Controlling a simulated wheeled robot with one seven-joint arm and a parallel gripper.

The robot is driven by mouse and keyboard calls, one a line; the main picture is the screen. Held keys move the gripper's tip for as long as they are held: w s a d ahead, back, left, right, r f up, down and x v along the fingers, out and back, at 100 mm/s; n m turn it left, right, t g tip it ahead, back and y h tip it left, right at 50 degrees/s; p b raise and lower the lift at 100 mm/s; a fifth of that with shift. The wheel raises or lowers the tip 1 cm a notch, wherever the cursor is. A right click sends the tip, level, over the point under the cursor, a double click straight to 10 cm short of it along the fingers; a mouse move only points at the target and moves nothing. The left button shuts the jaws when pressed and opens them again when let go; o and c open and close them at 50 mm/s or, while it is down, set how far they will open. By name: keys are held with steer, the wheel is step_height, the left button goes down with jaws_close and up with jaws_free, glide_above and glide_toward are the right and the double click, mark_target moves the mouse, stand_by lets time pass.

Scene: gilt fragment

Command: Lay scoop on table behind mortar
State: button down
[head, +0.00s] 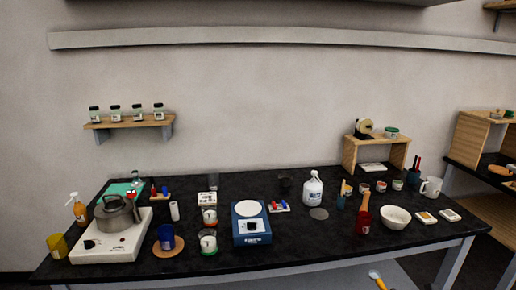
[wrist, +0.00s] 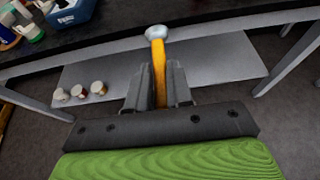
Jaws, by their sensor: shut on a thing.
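The scoop has a yellow handle (wrist: 158,70) and a pale metallic bowl (wrist: 155,32). My gripper (wrist: 158,84) is shut on the handle in the wrist view, with the bowl pointing away from the palm. In the head view the scoop (head: 376,280) shows at the bottom edge, in front of and below the table's front edge; my gripper is not seen there. The dark table (head: 310,245) spans the head view. A white bowl (head: 396,218), which looks like the mortar, stands at its right part.
A red holder (head: 362,224) with a wooden handle stands left of the white bowl. Small jars (head: 397,185), a white mug (head: 431,188) and a small wooden shelf (head: 377,142) are behind it. Two flat labelled pieces (head: 427,218) lie to its right. A lower grey shelf (wrist: 225,72) is under the table.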

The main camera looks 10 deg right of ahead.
steer(key=w+a+f, duration=0.6)
steer(key=a, duration=0.3)
steer(key=a+f, duration=0.3)
steer(key=a, duration=1.3)
steer(key=shift+s+a+f, duration=0.15)
steer(key=shift+s+f, duration=0.05)
steer(key=shift+f, duration=0.2)
